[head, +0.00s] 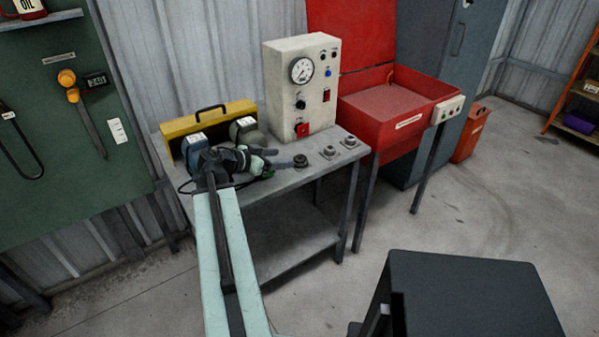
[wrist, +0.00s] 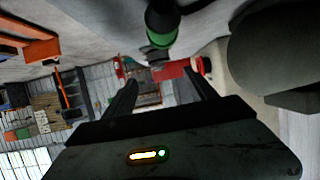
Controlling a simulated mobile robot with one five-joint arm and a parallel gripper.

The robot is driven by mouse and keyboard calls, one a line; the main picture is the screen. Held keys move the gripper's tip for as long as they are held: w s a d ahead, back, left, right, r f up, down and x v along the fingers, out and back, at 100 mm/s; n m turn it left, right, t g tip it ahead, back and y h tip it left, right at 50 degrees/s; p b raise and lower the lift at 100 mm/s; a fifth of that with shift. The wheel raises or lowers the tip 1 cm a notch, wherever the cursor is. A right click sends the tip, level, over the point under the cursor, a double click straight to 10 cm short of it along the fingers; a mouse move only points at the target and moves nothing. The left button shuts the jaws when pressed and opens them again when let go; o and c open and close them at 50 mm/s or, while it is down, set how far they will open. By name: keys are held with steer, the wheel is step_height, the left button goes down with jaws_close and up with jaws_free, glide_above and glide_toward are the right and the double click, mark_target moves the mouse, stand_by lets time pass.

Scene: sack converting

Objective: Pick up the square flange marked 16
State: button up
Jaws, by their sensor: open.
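Three small flange-like pieces lie in a row on the grey workbench (head: 290,182): a dark round one (head: 301,160), a grey one on a squarish base (head: 328,152) and another grey one (head: 350,142) near the right edge. No marking 16 is readable on any of them. My gripper (head: 268,158) is low over the bench, left of the dark piece, pointing right. Its two fingers stand apart in the wrist view (wrist: 162,84), with nothing held between them. No flange is clearly seen in the wrist view.
A gauge box (head: 302,84) stands at the bench's back. A yellow toolbox (head: 207,119) and a grey machine part are near my arm. A green-banded dark cylinder (wrist: 160,24) is close in the wrist view.

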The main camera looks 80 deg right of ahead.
mark_target(298, 159)
steer(key=shift+f, duration=0.65)
steer(key=shift+s+d, duration=0.1)
steer(key=shift+s, duration=0.1)
steer(key=b+x, duration=0.3)
steer(key=x, duration=0.4)
steer(key=shift+d+f, duration=0.2)
steer(key=shift+d, duration=0.05)
steer(key=shift+s+d, duration=0.1)
steer(key=shift+s, duration=0.1)
steer(key=shift+r, duration=0.1)
jaws_close()
